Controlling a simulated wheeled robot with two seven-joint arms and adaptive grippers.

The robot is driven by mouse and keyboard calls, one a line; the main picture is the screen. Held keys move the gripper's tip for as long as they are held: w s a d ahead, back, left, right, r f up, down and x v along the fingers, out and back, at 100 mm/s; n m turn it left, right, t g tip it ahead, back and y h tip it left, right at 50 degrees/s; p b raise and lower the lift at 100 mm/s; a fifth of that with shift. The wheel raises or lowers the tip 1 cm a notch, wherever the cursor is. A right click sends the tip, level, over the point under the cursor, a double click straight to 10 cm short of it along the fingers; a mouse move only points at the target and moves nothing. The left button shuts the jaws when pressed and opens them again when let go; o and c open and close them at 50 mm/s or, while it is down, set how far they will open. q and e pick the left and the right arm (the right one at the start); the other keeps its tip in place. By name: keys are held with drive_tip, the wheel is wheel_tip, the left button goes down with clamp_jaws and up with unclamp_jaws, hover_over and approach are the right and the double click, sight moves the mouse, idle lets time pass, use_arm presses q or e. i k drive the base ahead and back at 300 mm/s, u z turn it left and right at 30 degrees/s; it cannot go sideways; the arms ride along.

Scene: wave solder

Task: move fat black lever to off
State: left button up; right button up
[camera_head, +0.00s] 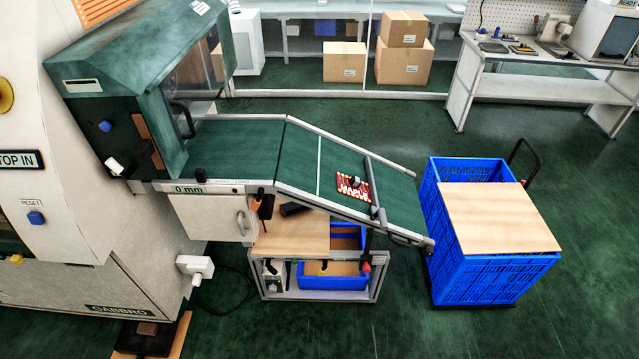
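No part is labelled as the fat black lever, and I cannot tell for sure which one it is. A short black knob (200,175) stands on the conveyor's side rail above the "0 mm" label. A dark part (144,150) sits by an orange-brown strip on the green machine hood (110,55). A white switch-like piece (114,165) with a dark part juts from the hood's lower front. No off marking is legible. Neither of my grippers is in view.
The green conveyor (240,135) slopes down right, carrying a red board (352,188). A blue crate (485,275) with a wooden lid stands at its end. A low cart (318,293) stands beneath. A white box (195,266) with a cable juts from the machine. Green floor is open at front right.

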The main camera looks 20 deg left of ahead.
sight(270, 269)
drive_tip(key=z, duration=2.4)
drive_tip(key=k, duration=1.65)
drive_tip(key=u, duration=2.3)
drive_tip(key=i, duration=0.5)
